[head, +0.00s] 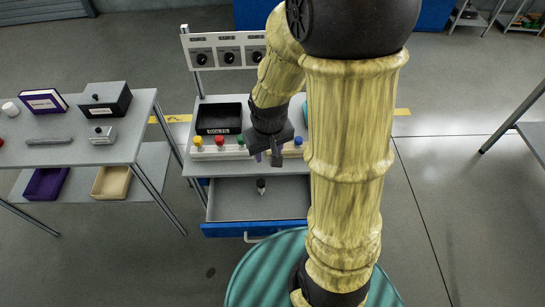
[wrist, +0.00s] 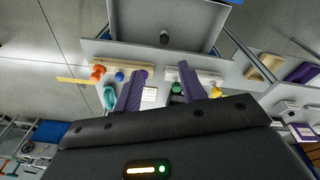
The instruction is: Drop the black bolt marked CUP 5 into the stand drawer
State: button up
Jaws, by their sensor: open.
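The black bolt (head: 261,187), a dark head with a pale tip below, shows within the open stand drawer (head: 235,205), near its back. In the wrist view the bolt (wrist: 164,39) appears as a small dark piece against the grey drawer floor (wrist: 195,28). I cannot tell whether it rests on the floor or is still in the air, and its marking is not legible. My gripper (head: 267,158) is above the stand's worktop front edge, just behind and above the bolt. Its two fingers (wrist: 162,72) are apart with nothing held between them.
Pale racks with coloured knobs, including a yellow one (head: 198,141) and a blue one (head: 298,141), line the worktop. A black tray (head: 219,131) sits behind them. A side table (head: 70,152) with boxes stands left. My arm hides the stand's right side.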

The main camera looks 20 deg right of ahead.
jog(key=s+r, duration=0.3)
jog(key=s, duration=0.2)
jog(key=shift+a+r+m+t, duration=0.3)
jog(key=shift+a+m+t, duration=0.05)
jog(key=shift+m+t, duration=0.05)
jog(key=shift+s, duration=0.1)
jog(key=shift+p+v, duration=0.8)
jog(key=shift+c, duration=0.5)
jog(key=shift+w, duration=0.35)
